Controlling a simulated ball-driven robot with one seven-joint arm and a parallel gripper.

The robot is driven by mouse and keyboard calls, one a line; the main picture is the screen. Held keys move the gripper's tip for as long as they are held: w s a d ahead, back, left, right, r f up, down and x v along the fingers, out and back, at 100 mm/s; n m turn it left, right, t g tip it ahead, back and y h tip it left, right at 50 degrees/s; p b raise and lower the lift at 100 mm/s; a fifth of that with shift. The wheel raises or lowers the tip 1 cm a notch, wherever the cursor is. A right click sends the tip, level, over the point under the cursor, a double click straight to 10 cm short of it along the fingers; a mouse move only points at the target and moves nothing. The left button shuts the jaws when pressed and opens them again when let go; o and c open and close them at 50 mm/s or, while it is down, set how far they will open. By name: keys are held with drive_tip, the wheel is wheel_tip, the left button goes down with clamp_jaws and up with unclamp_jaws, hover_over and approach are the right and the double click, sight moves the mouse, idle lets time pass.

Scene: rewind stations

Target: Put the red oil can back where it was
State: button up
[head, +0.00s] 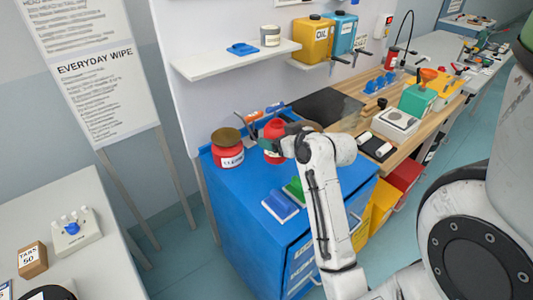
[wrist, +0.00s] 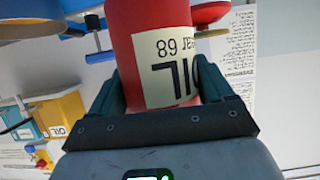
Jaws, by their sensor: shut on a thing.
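The red oil can (head: 272,130) is at the back of the blue cabinet top in the head view, partly hidden by my gripper (head: 280,145). In the wrist view the can (wrist: 150,25) fills the middle, with a cream label reading upside down. The dark fingers of my gripper (wrist: 158,85) press on both sides of it. The can looks upright in the head view. I cannot tell whether its base touches the cabinet.
A red can with a brown lid (head: 228,150) stands left on the blue cabinet (head: 235,200). A shelf (head: 235,60) hangs above. The wooden bench (head: 350,85) runs right, with a dark mat.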

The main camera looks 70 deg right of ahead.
sight(267, 155)
drive_tip(key=w+f, duration=0.1)
drive_tip(key=w+a+f, duration=0.1)
drive_tip(key=f, duration=0.1)
drive_tip(key=shift+w+a, duration=0.1)
drive_tip(key=shift+w, duration=0.05)
drive_tip(key=shift+w+f+p, duration=0.15)
drive_tip(key=shift+f+p, duration=0.45)
drive_tip(key=shift+f, duration=1.1)
drive_tip(key=shift+f, duration=0.15)
drive_tip(key=o, duration=1.2)
drive_tip(key=shift+o, duration=0.2)
drive_tip(key=b+v, duration=0.1)
drive_tip(key=v, duration=1.1)
drive_tip(key=shift+b, duration=0.35)
